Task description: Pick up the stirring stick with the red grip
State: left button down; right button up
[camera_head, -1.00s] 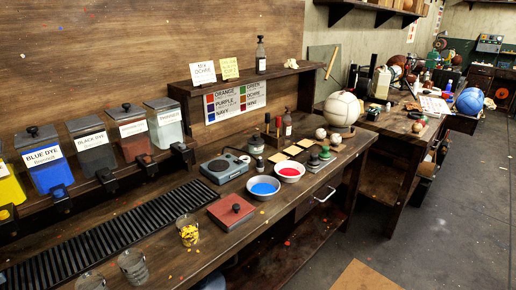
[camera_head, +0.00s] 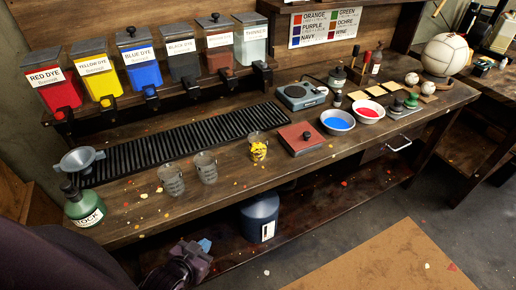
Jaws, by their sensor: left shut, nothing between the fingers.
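A small wooden holder (camera_head: 356,75) with a few upright sticks stands at the back of the bench, right of the grey scale. My left gripper (camera_head: 203,252) is low in front of the bench's front edge, at the bottom of the picture. It is dark and partly cut off by the frame, shut and empty, and far from the holder. My right gripper is not in view.
A blue container (camera_head: 259,217) stands on the lower shelf.

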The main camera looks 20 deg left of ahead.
aim_at(368, 53)
jog(key=u, duration=0.55)
jog(key=i+l+u, duration=0.15)
jog(key=l+u, duration=0.2)
jog(key=i+l+u, duration=0.1)
jog(key=l+u, duration=0.2)
jog(key=l, duration=0.2)
jog(key=i+l+u, duration=0.2)
jog(key=l, duration=0.65)
jog(key=l+u, duration=0.2)
jog(key=l, duration=0.7)
